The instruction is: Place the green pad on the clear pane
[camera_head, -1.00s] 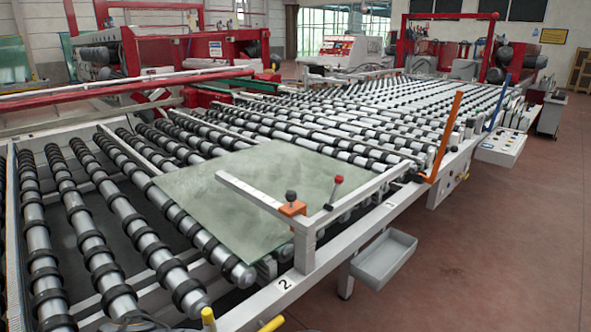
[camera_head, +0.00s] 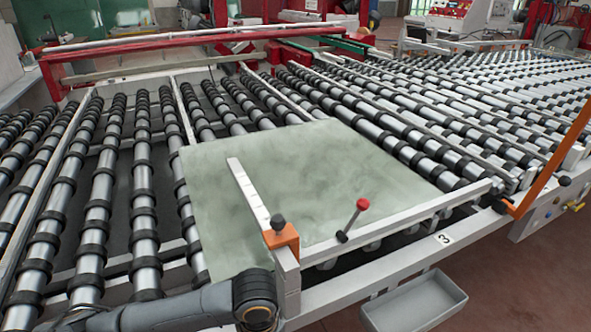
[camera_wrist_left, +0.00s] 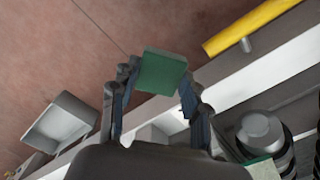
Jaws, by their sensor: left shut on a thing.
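The clear pane (camera_head: 340,170) is a pale, greenish, slightly cloudy sheet lying flat on the black-ringed rollers in the head view. The green pad (camera_wrist_left: 162,72) is a small dark green block in the left wrist view. My left gripper (camera_wrist_left: 158,85) is shut on it, with the pad between its fingertips. The pad is over the machine's side and the reddish floor, off the pane. In the head view a dark link of my arm shows at the bottom edge, but the gripper and pad are out of frame. My right gripper is in neither view.
A white bar (camera_head: 248,192) reaches over the pane from an orange block (camera_head: 282,237). A red-knobbed lever (camera_head: 352,219) stands by the near edge. A grey tray (camera_head: 413,302) hangs below the frame. A yellow bar (camera_wrist_left: 250,28) shows in the wrist view.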

